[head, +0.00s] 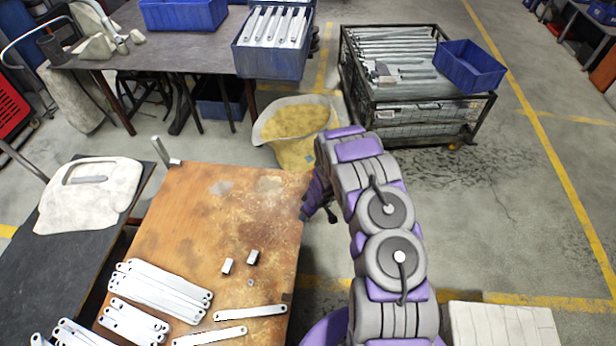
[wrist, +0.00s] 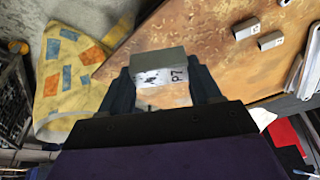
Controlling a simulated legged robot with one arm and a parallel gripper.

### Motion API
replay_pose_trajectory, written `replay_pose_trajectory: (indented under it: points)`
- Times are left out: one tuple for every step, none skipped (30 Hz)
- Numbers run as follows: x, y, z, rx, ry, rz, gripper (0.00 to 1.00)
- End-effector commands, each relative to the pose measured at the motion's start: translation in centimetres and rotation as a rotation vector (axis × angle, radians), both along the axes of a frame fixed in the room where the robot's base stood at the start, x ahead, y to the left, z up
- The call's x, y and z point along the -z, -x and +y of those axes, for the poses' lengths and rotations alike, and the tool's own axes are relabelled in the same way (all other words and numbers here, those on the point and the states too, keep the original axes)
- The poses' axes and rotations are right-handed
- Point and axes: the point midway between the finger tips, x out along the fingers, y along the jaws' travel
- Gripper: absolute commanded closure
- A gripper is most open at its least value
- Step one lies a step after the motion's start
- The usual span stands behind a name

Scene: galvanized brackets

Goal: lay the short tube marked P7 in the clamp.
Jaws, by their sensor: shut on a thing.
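My gripper (wrist: 161,80) is shut on a short grey tube marked P7 (wrist: 158,62), with a finger on each side. The marking faces the wrist camera, beside a dark smudge or symbol. In the head view my gripper (head: 314,202) is at the right edge of the rusty brown table, and the tube cannot be made out there. An upright grey metal piece (head: 161,152) stands at the table's far left corner. It may be the clamp, but I cannot tell.
The table's far half is mostly clear. A yellow sack (head: 295,150) is beyond it. A wire crate (head: 420,115) stands at the back right.

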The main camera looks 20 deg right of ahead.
Motion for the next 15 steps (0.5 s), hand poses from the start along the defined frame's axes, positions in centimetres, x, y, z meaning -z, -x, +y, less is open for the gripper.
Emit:
replay_pose_trajectory:
  points:
    - [-0.2, 0.0, -0.2, 0.007, 0.001, -0.001, 0.68]
    - [-0.4, 0.0, -0.3, 0.009, 0.001, -0.001, 0.68]
    - [-0.5, 0.0, -0.4, 0.013, 0.002, -0.001, 0.68]
    - [-0.6, 0.0, -0.5, 0.017, 0.002, 0.0, 0.68]
    - [-0.7, 0.0, -0.6, 0.021, 0.003, -0.001, 0.68]
    - [-0.8, 0.0, -0.6, 0.023, 0.002, -0.001, 0.68]
    - [-0.8, 0.0, -0.6, 0.025, 0.002, 0.0, 0.68]
    - [-0.9, 0.0, -0.6, 0.027, 0.002, 0.0, 0.68]
    - [-1.0, 0.0, -0.7, 0.031, 0.001, -0.001, 0.68]
    - [-1.0, 0.0, -0.7, 0.032, 0.002, 0.0, 0.68]
    - [-1.1, 0.0, -0.7, 0.033, 0.002, 0.0, 0.68]
    - [-1.2, 0.0, -0.8, 0.035, 0.002, 0.0, 0.68]
    - [-1.2, 0.0, -0.8, 0.038, 0.001, 0.0, 0.68]
    - [-1.3, 0.0, -0.9, 0.04, 0.002, 0.0, 0.68]
    - [-1.4, 0.0, -0.9, 0.041, 0.001, 0.0, 0.68]
